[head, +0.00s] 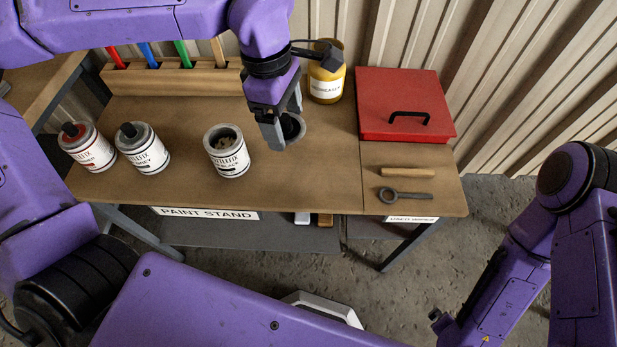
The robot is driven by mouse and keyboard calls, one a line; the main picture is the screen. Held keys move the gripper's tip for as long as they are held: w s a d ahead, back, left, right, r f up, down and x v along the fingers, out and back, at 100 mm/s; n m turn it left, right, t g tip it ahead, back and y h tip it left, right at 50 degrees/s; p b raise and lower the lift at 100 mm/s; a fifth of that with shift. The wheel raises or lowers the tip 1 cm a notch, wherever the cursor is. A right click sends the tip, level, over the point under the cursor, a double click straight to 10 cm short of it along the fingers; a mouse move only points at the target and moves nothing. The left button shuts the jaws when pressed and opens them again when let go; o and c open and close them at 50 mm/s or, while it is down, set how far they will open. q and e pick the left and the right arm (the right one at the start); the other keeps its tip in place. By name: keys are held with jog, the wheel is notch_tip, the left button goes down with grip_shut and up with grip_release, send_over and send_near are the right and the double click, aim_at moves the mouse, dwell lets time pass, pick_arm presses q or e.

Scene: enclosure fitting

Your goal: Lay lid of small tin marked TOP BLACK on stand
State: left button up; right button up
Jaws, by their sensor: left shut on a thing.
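The small tin marked TOP BLACK (227,152) seems to be the open one in the middle of the stand; only part of its label reads clearly. It stands upright with its top uncovered. My left gripper (279,132) is to the right of this tin, pointing down, shut on a round dark lid (296,128) with a grey rim. The gripper partly hides the lid. I cannot tell whether the lid touches the wooden stand top (320,175). My right arm is at the lower right; its gripper is not in view.
Two closed tins, one red-marked (88,150) and one grey (143,150), stand at the left. A yellow jar (326,80) stands behind the lid. A red box (402,95), a wooden stick (407,172) and a ring-ended tool (405,196) are at the right. The stand's front middle is clear.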

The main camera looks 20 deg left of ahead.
pick_arm(q)
jog(key=s+f+n+t+y+b, duration=0.1)
jog(key=s+f+n+b, duration=0.55)
jog(key=n, duration=0.65)
jog(key=n+b, duration=0.2)
send_over(311, 166)
jog(key=f, duration=0.8)
jog(key=shift+s+a, duration=0.1)
jog(key=shift+s, duration=0.3)
notch_tip(311, 166, down, 3)
jog(key=shift+w+r+b, duration=0.1)
jog(key=shift+w+b, duration=0.05)
jog(key=shift+b, duration=0.35)
jog(key=shift+f, duration=0.25)
